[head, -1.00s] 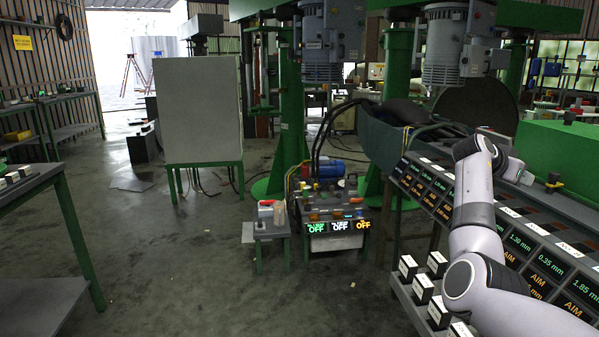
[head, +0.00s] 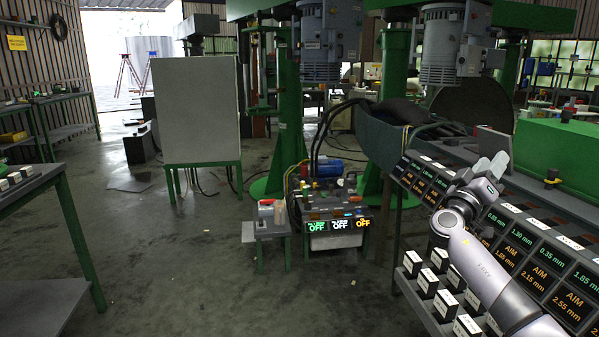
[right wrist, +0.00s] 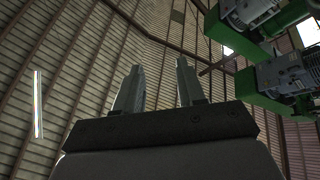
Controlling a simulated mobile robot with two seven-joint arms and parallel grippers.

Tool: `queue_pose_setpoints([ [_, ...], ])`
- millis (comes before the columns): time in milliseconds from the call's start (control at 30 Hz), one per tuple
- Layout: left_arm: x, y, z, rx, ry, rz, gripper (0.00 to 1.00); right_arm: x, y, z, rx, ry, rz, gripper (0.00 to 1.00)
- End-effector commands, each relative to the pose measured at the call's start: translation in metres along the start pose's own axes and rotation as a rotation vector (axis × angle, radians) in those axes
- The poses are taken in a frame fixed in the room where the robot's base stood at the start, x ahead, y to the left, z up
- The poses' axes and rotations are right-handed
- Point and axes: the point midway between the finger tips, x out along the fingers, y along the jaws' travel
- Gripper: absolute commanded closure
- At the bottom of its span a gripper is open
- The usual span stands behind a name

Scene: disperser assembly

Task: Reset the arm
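My right arm comes in from the lower right in the head view. Its gripper (head: 490,167) points up and away, in front of the rack of display panels. In the right wrist view the two fingers of the right gripper (right wrist: 158,88) stand apart with nothing between them. My left arm and left gripper are not in the head view.
A slanted panel rack (head: 545,262) with lit readings and small labelled boxes (head: 428,282) stands close at the right. A control box (head: 336,225) with OFF displays stands mid-floor. A table (head: 40,180) is at the left.

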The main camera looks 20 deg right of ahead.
Motion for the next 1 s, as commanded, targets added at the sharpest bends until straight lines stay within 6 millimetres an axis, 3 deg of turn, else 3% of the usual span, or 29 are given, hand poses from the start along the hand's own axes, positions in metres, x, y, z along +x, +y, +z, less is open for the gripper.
queue_pose_setpoints([
  [267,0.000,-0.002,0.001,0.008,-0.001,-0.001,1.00,-0.016,-0.067,0.009,-0.020,-0.038,-0.358,0.61],
  [500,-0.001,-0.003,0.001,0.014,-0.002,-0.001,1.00,-0.051,-0.127,-0.001,0.049,-0.003,-0.728,0.61],
  [700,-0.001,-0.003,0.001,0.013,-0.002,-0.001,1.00,-0.083,-0.154,-0.024,0.164,0.074,-0.954,0.61],
  [900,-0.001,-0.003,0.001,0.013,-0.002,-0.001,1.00,-0.106,-0.162,-0.050,0.299,0.154,-1.089,0.61],
  [1000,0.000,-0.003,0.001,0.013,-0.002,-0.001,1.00,-0.163,-0.180,-0.030,0.279,0.147,-1.176,0.61],
])
